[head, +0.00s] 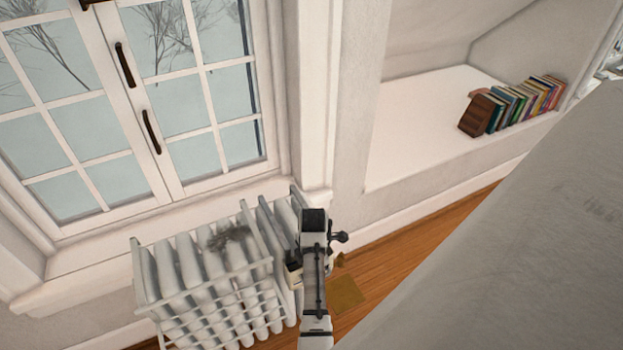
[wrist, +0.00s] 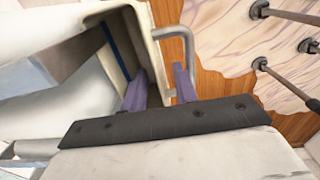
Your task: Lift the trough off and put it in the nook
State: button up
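The trough (wrist: 150,45) is a cream, open-topped container with a grey bent hook or handle (wrist: 188,45) on its outer side. In the head view it seems to be the small pale box (head: 293,281) at the right end of the white radiator, mostly hidden by my arm. My gripper (wrist: 160,87) has its two purple fingers apart, on either side of the trough's near wall. The left finger is inside the trough, and the right one is outside with a visible gap. The nook (head: 415,125) is a white recessed ledge at upper right in the head view.
Several books (head: 520,104) with a brown bookend stand along the nook's right side; its left part is clear. The radiator (head: 205,275) stands under the window (head: 130,90). Wooden floor (head: 400,260) shows at right. A large grey surface (head: 530,230) fills the lower right.

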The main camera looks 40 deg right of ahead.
grip_shut()
jog(key=shift+r, duration=0.2)
dwell(1.4)
jog(key=shift+r+p, duration=2.65)
